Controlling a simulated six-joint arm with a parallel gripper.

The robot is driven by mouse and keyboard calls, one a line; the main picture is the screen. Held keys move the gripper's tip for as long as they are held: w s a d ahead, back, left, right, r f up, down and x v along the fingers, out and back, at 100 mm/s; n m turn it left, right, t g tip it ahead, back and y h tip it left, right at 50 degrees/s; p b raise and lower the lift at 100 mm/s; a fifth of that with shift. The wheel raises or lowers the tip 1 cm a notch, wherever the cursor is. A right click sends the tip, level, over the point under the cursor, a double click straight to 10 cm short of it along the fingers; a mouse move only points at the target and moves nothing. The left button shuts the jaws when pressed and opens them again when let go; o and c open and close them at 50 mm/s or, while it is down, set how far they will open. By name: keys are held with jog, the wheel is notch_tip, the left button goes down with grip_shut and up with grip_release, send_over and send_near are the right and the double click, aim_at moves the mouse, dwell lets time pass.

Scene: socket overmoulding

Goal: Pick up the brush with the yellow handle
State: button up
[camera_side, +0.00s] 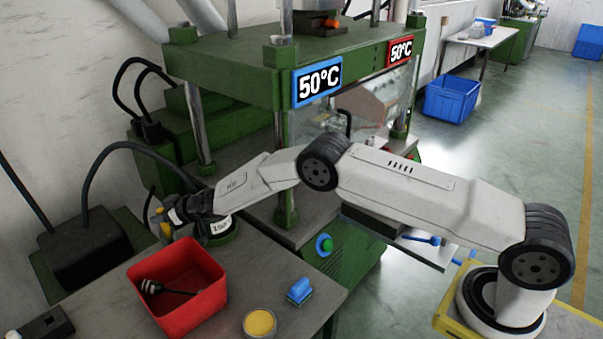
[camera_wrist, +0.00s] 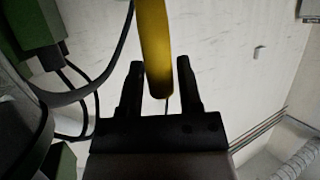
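A yellow handle (camera_wrist: 154,45) shows in the wrist view, coming down from the top edge to between the two fingers of my gripper (camera_wrist: 160,75). Narrow gaps show on both sides of the handle, and the fingers stand apart. In the side view, my gripper (camera_side: 172,212) is beyond the back of the grey table, beside a small yellow piece (camera_side: 165,229) that looks like the same handle. The rest of the brush is mostly hidden, and its head cannot be made out.
A red bin (camera_side: 205,312) with a dark brush (camera_side: 152,287) inside stands on the grey table (camera_side: 290,262). A yellow round container (camera_side: 259,322) and a blue block (camera_side: 300,291) lie to its right. The green press (camera_side: 230,62) stands behind, with a dark box (camera_side: 85,245) and cables at left.

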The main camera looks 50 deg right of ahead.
grip_shut()
jog(key=shift+r, duration=0.1)
jog(key=shift+r, duration=4.95)
